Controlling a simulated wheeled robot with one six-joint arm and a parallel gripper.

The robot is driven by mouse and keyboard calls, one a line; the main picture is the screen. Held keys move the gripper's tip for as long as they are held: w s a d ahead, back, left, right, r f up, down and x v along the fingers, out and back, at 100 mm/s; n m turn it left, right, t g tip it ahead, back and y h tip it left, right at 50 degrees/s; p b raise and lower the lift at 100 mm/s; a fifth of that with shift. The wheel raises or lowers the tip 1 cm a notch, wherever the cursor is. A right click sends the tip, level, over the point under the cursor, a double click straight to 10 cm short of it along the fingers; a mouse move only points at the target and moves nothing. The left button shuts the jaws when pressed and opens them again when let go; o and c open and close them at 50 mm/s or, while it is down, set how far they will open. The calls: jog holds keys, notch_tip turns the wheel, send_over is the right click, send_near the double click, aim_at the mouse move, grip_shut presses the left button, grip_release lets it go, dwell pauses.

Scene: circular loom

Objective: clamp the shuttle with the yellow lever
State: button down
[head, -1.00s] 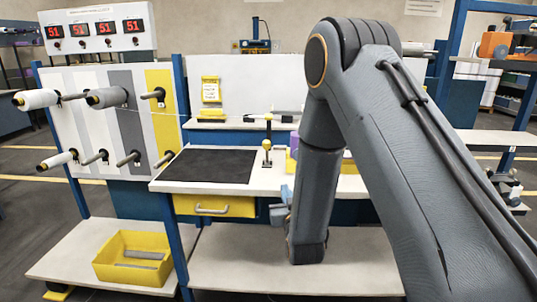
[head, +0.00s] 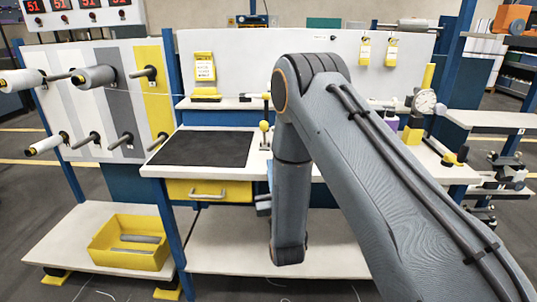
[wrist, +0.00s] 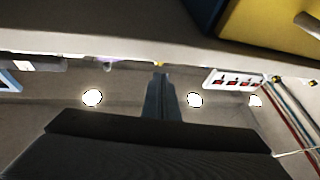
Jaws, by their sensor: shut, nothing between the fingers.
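My gripper (wrist: 160,97) is shut and empty in the wrist view. In the head view its end (head: 263,204) shows only partly, left of my arm and below the front edge of the workbench. A small upright post with a yellow knob (head: 264,127) stands on the bench, right of the black mat and apart from my gripper. I cannot make out the shuttle; my arm hides the middle of the bench.
The workbench (head: 160,171) holds a black mat (head: 203,148). A yellow drawer (head: 211,191) with a handle hangs under it. A dial gauge (head: 425,101) stands right of my arm. A yellow bin (head: 129,242) sits on the low shelf. Bobbins (head: 96,75) stick out at left.

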aim_at(263, 129)
jog(key=p+x, duration=0.2)
jog(key=x, duration=1.1)
jog(key=shift+r, duration=0.15)
jog(key=shift+a+p, duration=0.15)
jog(key=shift+p, duration=0.15)
